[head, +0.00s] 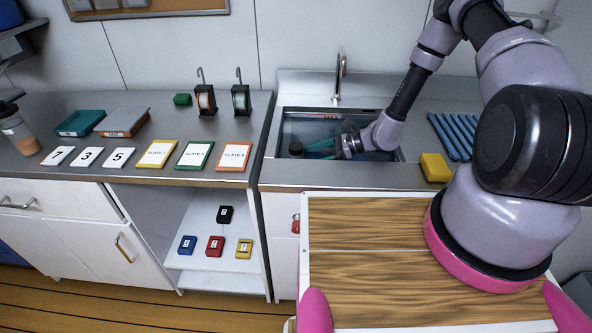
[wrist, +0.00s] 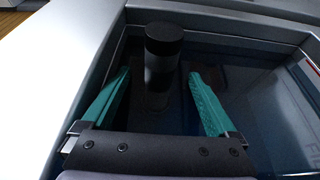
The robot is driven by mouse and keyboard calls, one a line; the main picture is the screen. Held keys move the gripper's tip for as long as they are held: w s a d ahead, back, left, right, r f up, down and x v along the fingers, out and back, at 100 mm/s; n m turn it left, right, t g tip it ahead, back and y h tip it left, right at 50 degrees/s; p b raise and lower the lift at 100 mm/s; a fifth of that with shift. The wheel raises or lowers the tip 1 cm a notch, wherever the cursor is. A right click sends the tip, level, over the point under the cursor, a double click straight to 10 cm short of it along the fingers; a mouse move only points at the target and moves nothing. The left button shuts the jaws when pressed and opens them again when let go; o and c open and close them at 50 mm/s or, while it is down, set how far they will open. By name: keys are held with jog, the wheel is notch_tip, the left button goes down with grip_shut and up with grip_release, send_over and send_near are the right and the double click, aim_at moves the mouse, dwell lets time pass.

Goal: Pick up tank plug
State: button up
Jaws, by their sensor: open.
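The tank plug looks like a dark upright cylinder with a wider cap (wrist: 163,38). It stands near the left end of the sink basin and also shows in the head view (head: 295,148). My gripper (wrist: 160,73) is open, with its two teal fingers spread to either side of the plug's lower stem. I see a gap on both sides and no contact. In the head view my gripper (head: 309,149) reaches into the basin from the right. The foot of the plug is too dark to make out.
The sink basin (head: 345,118) has a steel rim close around my gripper, and a faucet (head: 339,78) stands behind it. A yellow sponge-like block (head: 435,167) and blue rods (head: 455,135) lie to the right.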

jog(key=x, duration=0.5)
jog(key=shift+w+a+r, duration=0.1)
jog(key=shift+a+r, duration=0.1)
jog(key=shift+a, duration=0.3)
grip_shut()
